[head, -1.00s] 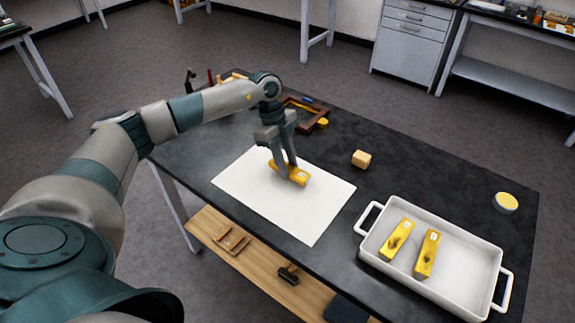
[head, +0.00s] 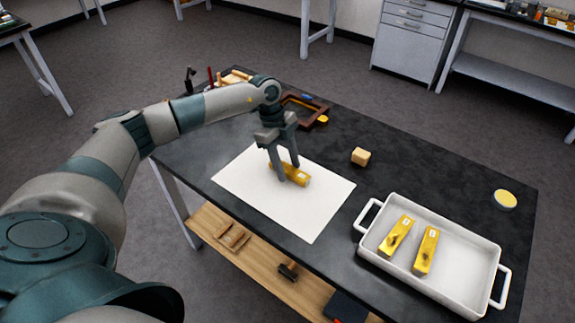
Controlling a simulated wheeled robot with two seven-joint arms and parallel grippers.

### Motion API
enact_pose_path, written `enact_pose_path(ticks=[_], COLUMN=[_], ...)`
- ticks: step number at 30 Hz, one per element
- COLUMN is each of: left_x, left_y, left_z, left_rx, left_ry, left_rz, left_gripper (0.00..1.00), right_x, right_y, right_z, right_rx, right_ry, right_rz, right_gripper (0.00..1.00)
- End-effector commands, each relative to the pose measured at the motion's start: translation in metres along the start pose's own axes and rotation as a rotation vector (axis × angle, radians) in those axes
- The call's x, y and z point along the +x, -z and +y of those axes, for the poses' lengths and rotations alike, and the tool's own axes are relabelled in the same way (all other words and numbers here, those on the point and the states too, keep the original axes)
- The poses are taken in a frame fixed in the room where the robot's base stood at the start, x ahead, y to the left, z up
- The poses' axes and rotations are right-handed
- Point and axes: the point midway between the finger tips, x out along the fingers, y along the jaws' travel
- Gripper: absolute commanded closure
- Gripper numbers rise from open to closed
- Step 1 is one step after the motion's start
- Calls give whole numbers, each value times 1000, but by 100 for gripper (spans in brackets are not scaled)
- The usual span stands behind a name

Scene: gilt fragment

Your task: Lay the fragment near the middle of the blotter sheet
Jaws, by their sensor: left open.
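A gilt, yellow fragment (head: 301,179) lies on the white blotter sheet (head: 308,211), close to the sheet's middle and a little toward its far side. My left gripper (head: 289,172) is above it, pointing down, with its two fingers spread and their tips at the fragment's sides. The fingers hide part of the fragment, and I cannot tell whether either one touches it. My right gripper is not in the view.
A white tray (head: 447,276) with two more gilt fragments (head: 396,236) stands at the right. A small wooden block (head: 360,156) and a round yellow-topped container (head: 505,199) stand on the dark table (head: 432,178). A brown frame (head: 318,105) lies behind the gripper.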

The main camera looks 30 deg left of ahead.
Motion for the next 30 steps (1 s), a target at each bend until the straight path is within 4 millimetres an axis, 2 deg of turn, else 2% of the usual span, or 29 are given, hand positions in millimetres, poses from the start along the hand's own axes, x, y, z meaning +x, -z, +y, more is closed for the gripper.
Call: enact_pose_path(ticks=[8,21,25,30], left_x=[-21,-96,-111,-120], left_y=[0,0,0,0], left_z=[-1,-1,-1,0], left_rx=[0,1,0,0], left_ry=[3,4,2,0], left_rz=[0,-1,0,-1], left_gripper=[55,55,55,55], right_x=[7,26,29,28], right_y=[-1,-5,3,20], right_z=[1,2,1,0], right_rx=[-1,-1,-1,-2], right_ry=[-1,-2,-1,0], right_rz=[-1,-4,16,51], right_gripper=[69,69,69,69])
